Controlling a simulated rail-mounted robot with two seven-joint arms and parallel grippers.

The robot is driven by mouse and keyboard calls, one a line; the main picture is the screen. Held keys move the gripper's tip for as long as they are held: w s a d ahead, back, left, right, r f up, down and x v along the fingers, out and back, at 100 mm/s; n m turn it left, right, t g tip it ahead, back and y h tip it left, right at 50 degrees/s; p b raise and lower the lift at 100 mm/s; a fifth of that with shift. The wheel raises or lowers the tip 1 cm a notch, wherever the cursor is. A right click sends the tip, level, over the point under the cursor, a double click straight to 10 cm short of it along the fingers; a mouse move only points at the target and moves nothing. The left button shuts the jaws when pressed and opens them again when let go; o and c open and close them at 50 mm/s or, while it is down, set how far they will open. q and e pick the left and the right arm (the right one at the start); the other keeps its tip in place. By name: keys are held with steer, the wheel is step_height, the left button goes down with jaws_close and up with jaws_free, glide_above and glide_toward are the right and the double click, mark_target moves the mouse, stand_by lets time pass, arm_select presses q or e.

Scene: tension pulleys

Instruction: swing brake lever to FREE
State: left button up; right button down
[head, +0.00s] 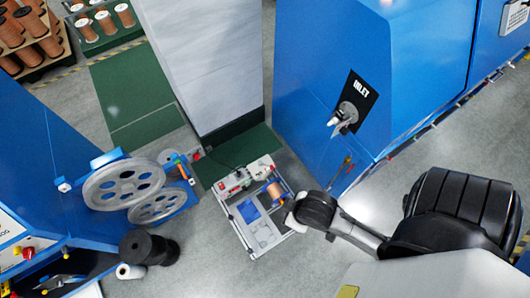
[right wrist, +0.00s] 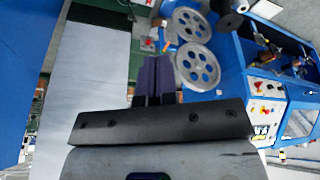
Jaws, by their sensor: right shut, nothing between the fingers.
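Two grey spoked pulleys stand on the side of the blue machine at left in the head view, an upper pulley (head: 124,184) and a lower pulley (head: 158,205). Beside them is a small fitting with orange, green and red parts (head: 183,166); I cannot tell whether it is the brake lever, and no FREE marking is readable. In the right wrist view, my right gripper (right wrist: 154,80) is shut and empty, its dark fingers together. The pulleys (right wrist: 194,66) show beyond it, apart from the fingers. My left gripper is not in view.
A cart (head: 257,207) with a copper spool stands on the floor right of the pulleys. A tall pale column (head: 205,65) rises behind it. A blue machine marked INLET (head: 310,90) stands at right. Black spools (head: 147,247) sit below the pulleys.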

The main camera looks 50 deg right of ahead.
steer(key=w+d+f+n+g+b, duration=0.1)
steer(key=w+d+f+b, duration=0.4)
steer(key=f+b, duration=0.7)
steer(key=w+d+f+n+g+y+b, duration=0.1)
steer(key=w+d+f+b, duration=0.3)
steer(key=f+b, duration=0.85)
steer(key=w+d+f+n+g+b, duration=0.1)
steer(key=w+d+f+b, duration=0.45)
steer(key=f, duration=1.25)
steer(key=w+d+f+m+y+b, duration=0.1)
steer(key=w+d+f+b, duration=0.3)
steer(key=d+f+b, duration=0.4)
steer(key=w+d+f+y+b, duration=0.1)
steer(key=w+d+f+b, duration=0.2)
steer(key=d+f+b, duration=0.55)
steer(key=w+d+m+t+y+b, duration=0.2)
steer(key=w+d+m+t+b, duration=0.1)
steer(key=d+b, duration=1.2)
steer(key=shift+w+f+t+b, duration=0.2)
steer(key=shift+w+t+b, duration=0.25)
steer(key=shift+b, duration=1.3)
steer(key=shift+a+f, duration=0.1)
